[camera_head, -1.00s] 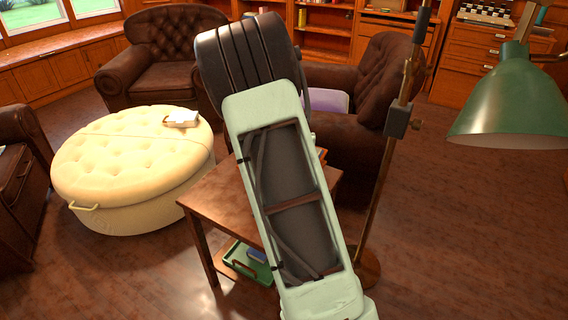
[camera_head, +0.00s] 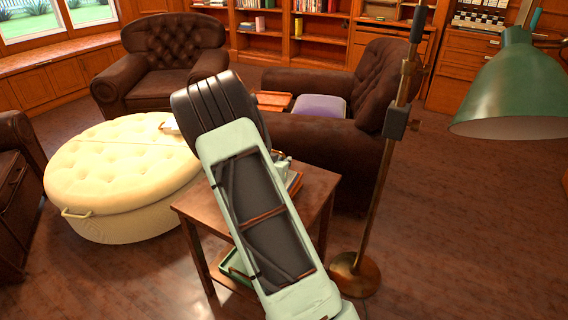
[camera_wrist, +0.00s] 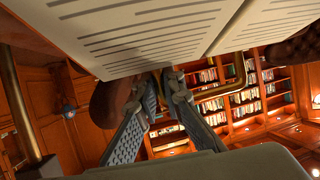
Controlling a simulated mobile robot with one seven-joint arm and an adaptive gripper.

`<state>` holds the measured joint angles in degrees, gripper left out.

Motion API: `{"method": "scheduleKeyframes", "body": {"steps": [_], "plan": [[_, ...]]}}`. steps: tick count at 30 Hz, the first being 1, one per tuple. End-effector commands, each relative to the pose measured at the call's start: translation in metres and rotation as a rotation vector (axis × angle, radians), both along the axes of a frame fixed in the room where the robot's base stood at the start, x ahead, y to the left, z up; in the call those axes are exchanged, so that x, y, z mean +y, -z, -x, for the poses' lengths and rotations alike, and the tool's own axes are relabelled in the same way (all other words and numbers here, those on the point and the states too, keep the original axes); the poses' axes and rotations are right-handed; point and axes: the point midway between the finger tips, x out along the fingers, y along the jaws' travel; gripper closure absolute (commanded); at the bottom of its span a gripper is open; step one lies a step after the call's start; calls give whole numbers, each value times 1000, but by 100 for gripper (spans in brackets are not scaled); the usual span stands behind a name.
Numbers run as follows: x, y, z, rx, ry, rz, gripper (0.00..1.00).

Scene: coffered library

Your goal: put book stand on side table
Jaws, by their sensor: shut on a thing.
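In the wrist view, my gripper (camera_wrist: 161,85) has its fingertips close together against the lower edge of a thing with open, lined white pages (camera_wrist: 150,35). I take this as the book stand with its open book; its frame is mostly hidden. In the head view, my arm covers my gripper and most of what it holds. The brown wooden side table (camera_head: 200,204) stands behind my forearm. A small grey-green object (camera_head: 283,168) shows at the arm's right edge, above the tabletop; I cannot tell what it is.
A brass floor lamp (camera_head: 374,210) with a green shade (camera_head: 515,95) stands right of the table. A cream ottoman (camera_head: 115,180) is at left, with a white object (camera_head: 170,125) on it. A leather armchair (camera_head: 330,145) is behind the table. Floor at right is clear.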

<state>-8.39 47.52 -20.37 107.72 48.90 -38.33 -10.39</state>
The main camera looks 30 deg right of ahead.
Motion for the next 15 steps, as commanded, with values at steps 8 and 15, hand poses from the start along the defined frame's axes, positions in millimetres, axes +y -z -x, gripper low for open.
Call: {"method": "scheduleKeyframes", "body": {"steps": [8, 15], "plan": [[0, 0, 0, 3, -1, 0, 74], [1, 0, 1, 1, 0, 0, 74]]}}
